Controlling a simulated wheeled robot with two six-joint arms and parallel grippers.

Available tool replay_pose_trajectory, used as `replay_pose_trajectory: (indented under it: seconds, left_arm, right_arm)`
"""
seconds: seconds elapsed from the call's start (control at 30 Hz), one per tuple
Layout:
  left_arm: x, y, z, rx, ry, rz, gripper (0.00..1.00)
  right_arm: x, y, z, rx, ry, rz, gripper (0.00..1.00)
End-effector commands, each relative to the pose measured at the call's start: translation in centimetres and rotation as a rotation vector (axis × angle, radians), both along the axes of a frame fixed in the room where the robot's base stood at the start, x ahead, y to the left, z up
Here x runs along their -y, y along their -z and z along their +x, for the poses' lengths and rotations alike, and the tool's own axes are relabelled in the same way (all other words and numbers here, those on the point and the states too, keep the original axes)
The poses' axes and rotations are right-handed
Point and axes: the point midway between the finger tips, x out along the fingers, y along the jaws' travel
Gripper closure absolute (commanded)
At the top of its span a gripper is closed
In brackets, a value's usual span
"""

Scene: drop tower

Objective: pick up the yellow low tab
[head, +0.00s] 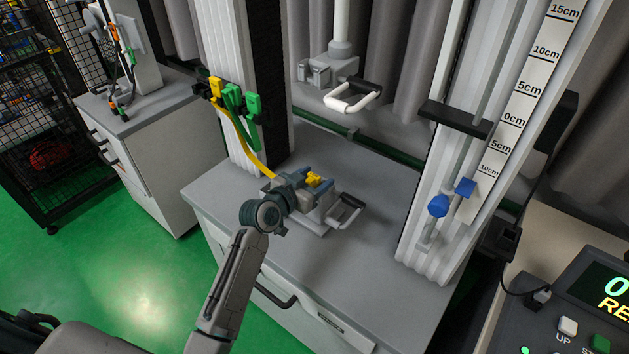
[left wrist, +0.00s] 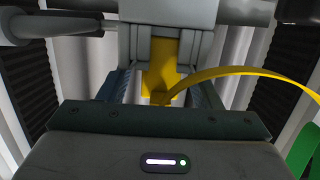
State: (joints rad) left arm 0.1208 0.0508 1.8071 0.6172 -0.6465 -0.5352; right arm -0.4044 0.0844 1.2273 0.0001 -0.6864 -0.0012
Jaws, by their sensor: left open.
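The yellow low tab (head: 316,180) sits on a grey block-like fixture (head: 313,217) on the grey bench top. In the left wrist view the yellow tab (left wrist: 160,70) shows between a grey bracket's two cheeks, straight ahead of the gripper. A yellow strap (head: 239,125) runs from the left-hand column down toward the fixture. My left gripper (head: 303,178) is at the tab, with its jaws open. In the left wrist view its fingers (left wrist: 160,92) stand on either side of the tab, apart from each other. Whether they touch it is hidden.
Green clips (head: 240,103) and a yellow clip (head: 216,87) hang on the left column. A carriage with a white handle (head: 352,98) hangs above the fixture. Blue knobs (head: 439,205) are on the right column. The bench front right of the fixture is clear.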

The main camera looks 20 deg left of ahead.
Motion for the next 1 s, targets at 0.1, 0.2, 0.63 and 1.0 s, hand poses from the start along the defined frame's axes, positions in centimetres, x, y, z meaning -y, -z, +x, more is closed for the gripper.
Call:
replay_pose_trajectory:
  seconds: [0.1, 0.2, 0.63, 1.0]
  left_arm:
    - [0.1, 0.1, 0.2, 0.0, 0.0, 0.001, 0.42]
    - [0.0, 0.1, 0.1, 0.0, 0.0, 0.001, 0.42]
    - [0.0, 0.1, 0.1, -0.001, 0.0, 0.001, 0.9]
    - [0.0, -1.9, 0.2, 0.003, 0.0, 0.001, 0.9]
  right_arm:
    - [0.0, 0.1, 0.0, 0.001, 0.0, -0.001, 1.0]
    - [0.0, 0.0, 0.0, 0.001, 0.0, -0.001, 1.0]
    - [0.0, 0.0, 0.0, 0.001, -0.001, -0.001, 1.0]
    - [0.0, 0.0, 0.2, -0.004, -0.001, -0.001, 1.0]
